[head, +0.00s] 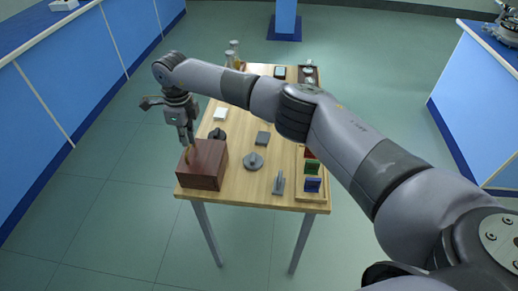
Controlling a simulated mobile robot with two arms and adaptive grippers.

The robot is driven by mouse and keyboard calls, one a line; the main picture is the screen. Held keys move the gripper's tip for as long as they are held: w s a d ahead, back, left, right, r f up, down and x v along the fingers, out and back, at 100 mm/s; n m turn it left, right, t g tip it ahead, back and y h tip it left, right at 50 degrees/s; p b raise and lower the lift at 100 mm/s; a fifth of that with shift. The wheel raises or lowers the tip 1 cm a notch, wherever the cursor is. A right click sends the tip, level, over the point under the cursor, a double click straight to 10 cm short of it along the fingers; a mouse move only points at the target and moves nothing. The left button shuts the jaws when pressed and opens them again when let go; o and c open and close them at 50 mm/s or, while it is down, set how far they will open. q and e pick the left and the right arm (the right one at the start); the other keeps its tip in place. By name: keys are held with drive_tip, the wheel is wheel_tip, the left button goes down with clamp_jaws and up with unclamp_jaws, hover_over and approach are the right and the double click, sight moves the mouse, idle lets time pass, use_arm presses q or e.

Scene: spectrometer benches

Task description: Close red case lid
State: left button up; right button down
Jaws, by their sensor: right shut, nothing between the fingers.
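The red case (200,181) is a dark reddish-brown box at the table's front left corner. Its upper face looks flat and level from here, but I cannot tell whether the lid is fully down. A small tan piece shows at its left edge, partly hidden by the fingers. My right gripper (186,137) reaches across the table from the right and points down at the case's back left edge. It is shut and empty, with its fingertips just above or touching the case; I cannot tell which. My left gripper is not in view.
The wooden table (235,187) also holds a grey round-based piece (253,161), a grey upright piece (279,182), a dark knob-like piece (217,134) and a white block (220,114). A tray with coloured pieces (312,184) lies at right. Bottles stand at the back left.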

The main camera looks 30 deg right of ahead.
idle(0.3)
